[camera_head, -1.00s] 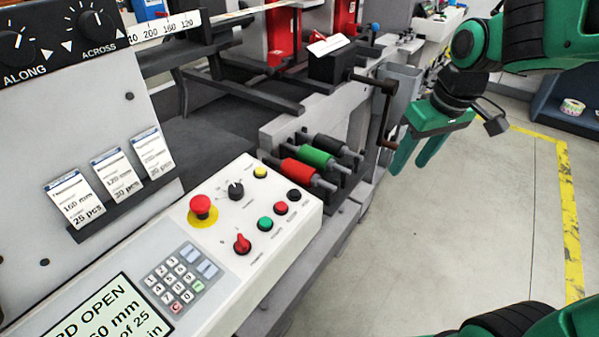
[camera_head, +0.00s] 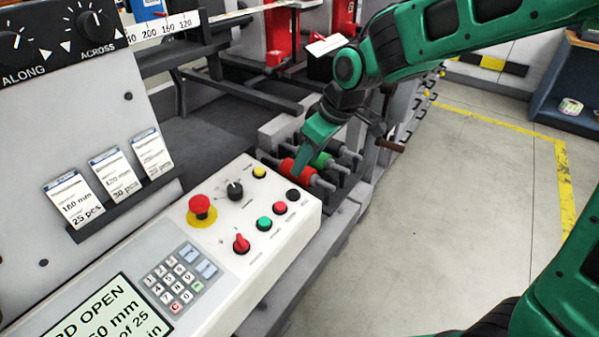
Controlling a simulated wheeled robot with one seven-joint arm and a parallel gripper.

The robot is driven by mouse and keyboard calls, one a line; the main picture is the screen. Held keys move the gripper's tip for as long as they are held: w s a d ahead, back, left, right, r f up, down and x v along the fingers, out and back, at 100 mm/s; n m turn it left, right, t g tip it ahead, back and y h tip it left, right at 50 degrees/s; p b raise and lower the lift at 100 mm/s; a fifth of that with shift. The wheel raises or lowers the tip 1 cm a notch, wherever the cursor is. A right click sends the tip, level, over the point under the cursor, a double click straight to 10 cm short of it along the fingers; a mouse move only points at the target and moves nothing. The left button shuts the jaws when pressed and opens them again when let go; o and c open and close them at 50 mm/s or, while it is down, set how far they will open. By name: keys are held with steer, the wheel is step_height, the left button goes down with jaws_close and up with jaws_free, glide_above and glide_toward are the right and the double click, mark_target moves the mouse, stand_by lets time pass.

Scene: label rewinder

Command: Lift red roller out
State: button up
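The red roller (camera_head: 289,165) lies in the rack beside the control panel, nearest the panel. The green roller (camera_head: 324,161) lies behind it, partly covered by my gripper. A black roller sits at the far side of the rack, mostly hidden by my arm. My gripper (camera_head: 302,168) points down at the red roller, its fingertips at the roller's near-right part. I cannot tell whether the fingers touch it or have closed, since they overlap in this view.
The white control panel (camera_head: 222,262) with a red emergency knob (camera_head: 201,207) and several buttons stands just in front of the rack. A crank handle (camera_head: 391,145) sticks out to the right of the rack. The floor on the right is open.

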steer(key=x, duration=0.4)
steer(key=shift+w+f, duration=0.15)
steer(key=shift+f, duration=0.05)
steer(key=c, duration=1.1)
steer(key=shift+r, duration=0.1)
